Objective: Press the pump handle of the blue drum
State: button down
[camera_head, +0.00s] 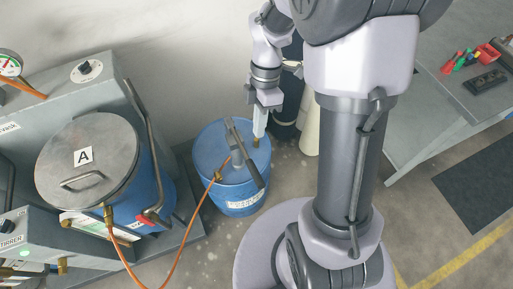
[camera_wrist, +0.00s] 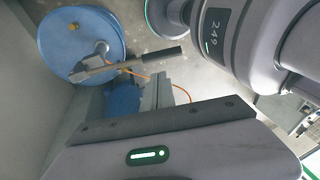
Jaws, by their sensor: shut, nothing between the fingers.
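The blue drum (camera_head: 240,199) stands on the floor in the middle of the head view; it also shows at the top left of the wrist view (camera_wrist: 60,45). Its pump handle (camera_head: 249,170) is a grey bar with a dark grip, lying across above the lid. In the wrist view the dark grip (camera_wrist: 160,57) points right, just beyond my fingertips. My gripper (camera_head: 259,134) is shut and empty, pointing down over the back right of the lid, beside the handle. Whether it touches the handle I cannot tell.
A grey table (camera_head: 425,115) with small coloured parts is at right. My arm column blocks the floor right of the drum.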

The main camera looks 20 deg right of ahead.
aim_at(254, 169)
jog(key=b+x, duration=0.5)
jog(key=x, duration=0.8)
jog(key=shift+s+f, duration=0.1)
jog(key=shift+f, duration=0.15)
